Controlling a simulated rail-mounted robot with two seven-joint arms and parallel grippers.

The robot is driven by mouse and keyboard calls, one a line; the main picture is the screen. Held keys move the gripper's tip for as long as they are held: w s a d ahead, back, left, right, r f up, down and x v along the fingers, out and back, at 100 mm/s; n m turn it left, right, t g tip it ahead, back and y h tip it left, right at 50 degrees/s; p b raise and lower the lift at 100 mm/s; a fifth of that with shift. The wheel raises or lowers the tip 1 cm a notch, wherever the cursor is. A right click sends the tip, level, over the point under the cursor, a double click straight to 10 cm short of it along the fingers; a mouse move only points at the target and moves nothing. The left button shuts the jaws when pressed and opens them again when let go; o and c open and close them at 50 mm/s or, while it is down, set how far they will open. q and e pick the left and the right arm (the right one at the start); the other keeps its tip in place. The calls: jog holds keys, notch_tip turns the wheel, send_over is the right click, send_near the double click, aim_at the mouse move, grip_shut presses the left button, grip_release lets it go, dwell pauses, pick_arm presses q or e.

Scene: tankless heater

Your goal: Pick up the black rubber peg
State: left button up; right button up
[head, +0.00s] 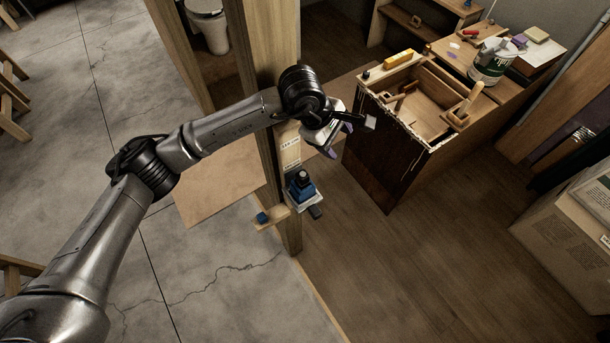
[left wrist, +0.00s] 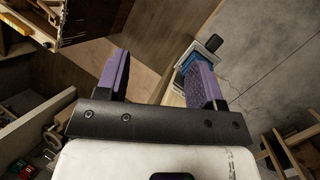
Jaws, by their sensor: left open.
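My left gripper (head: 350,138) is open and empty, in front of the wooden post. Its two purple fingers also show in the left wrist view (left wrist: 158,62), spread wide apart. Below the gripper, a small blue device with a black knob (head: 302,178) sits on a shelf on the post. My right gripper is out of view.
The wooden post (head: 288,230) stands close behind the gripper. A small blue item (head: 262,218) lies on the shelf's left arm. At right is a cabinet (head: 385,165) with an open top and tools, a yellow level (head: 398,60) and a paint can (head: 492,64). The floor before it is clear.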

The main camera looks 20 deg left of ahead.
aim_at(302, 173)
pick_arm(q)
jog(key=s+a+f+m+g+y, duration=0.2)
jog(key=s+a+m+y, duration=0.1)
jog(key=a+y, duration=0.25)
jog(key=shift+m+h, duration=0.35)
jog(key=shift+m, duration=0.15)
jog(key=f, duration=0.2)
jog(key=f+p, duration=0.1)
jog(key=f, duration=0.2)
jog(key=a+f+p, duration=0.1)
jog(key=f, duration=0.2)
jog(key=shift+s+f, duration=0.15)
jog(key=shift+s, duration=0.1)
jog(key=shift+f+p, duration=0.2)
jog(key=shift+p, duration=0.1)
notch_tip(302, 173, down, 4)
jog(key=shift+a+p, duration=0.1)
jog(key=shift+p, duration=0.9)
jog(key=shift+f, duration=0.45)
jog(key=shift+c, duration=0.3)
